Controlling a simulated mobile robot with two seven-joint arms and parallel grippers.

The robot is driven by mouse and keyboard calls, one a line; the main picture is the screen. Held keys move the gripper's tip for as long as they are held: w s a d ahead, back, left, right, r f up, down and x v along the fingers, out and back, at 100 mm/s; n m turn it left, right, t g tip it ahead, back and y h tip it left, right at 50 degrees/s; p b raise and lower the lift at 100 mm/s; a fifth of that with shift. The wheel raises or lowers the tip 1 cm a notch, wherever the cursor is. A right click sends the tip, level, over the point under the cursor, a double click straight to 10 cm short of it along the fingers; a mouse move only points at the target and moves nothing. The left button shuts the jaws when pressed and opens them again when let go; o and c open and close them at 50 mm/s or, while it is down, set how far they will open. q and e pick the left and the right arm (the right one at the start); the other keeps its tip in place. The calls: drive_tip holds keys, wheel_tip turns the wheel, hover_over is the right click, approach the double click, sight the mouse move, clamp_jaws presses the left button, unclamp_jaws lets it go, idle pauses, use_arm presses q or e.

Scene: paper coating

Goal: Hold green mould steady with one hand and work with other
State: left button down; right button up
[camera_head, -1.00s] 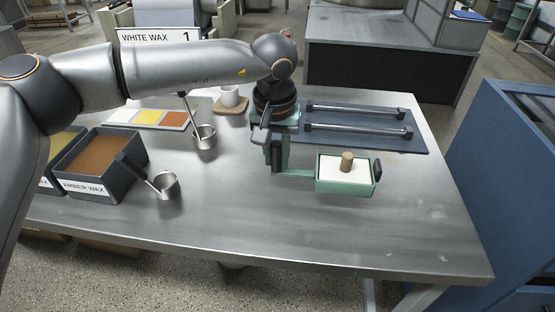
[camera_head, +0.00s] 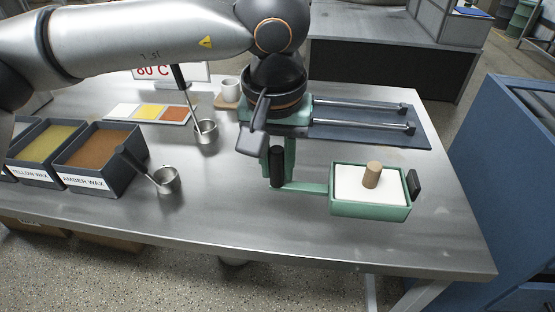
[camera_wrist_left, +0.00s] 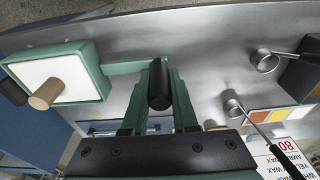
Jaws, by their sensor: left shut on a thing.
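The green mould (camera_head: 343,207) is a shallow rectangular tray with a white surface inside and a wooden peg (camera_head: 372,174) standing on it. A black grip (camera_head: 413,185) sits at its right end. A green bar (camera_head: 303,188) joins its left end to a black upright handle (camera_head: 277,167). My left gripper (camera_head: 277,155) is shut on this handle. In the left wrist view the handle (camera_wrist_left: 160,84) lies between the green fingers, with the mould (camera_wrist_left: 104,80) at the left. I cannot tell whether the mould touches the table. My right gripper is out of view.
Amber wax (camera_head: 100,147) and yellow wax (camera_head: 48,140) trays stand at the left. A dark rack with rails (camera_head: 375,132) lies behind the mould. The front table (camera_head: 270,235) is clear.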

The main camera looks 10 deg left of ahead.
use_arm(q)
drive_tip(key=shift+w, duration=0.1)
drive_tip(key=shift+w+a+f+b, duration=0.3)
drive_tip(key=shift+w+f+b, duration=0.2)
drive_tip(key=shift+w+f, duration=1.75)
drive_tip(key=shift+w+a+f+b, duration=0.25)
drive_tip(key=shift+w+f+b, duration=0.3)
drive_tip(key=shift+w+f, duration=1.65)
drive_tip(key=shift+w+a+f+b, duration=0.3)
drive_tip(key=shift+w+f+b, duration=0.2)
drive_tip(key=shift+w+f, duration=1.75)
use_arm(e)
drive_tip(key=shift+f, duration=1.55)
use_arm(q)
drive_tip(key=shift+w+r, duration=0.15)
drive_tip(key=shift+r, duration=0.05)
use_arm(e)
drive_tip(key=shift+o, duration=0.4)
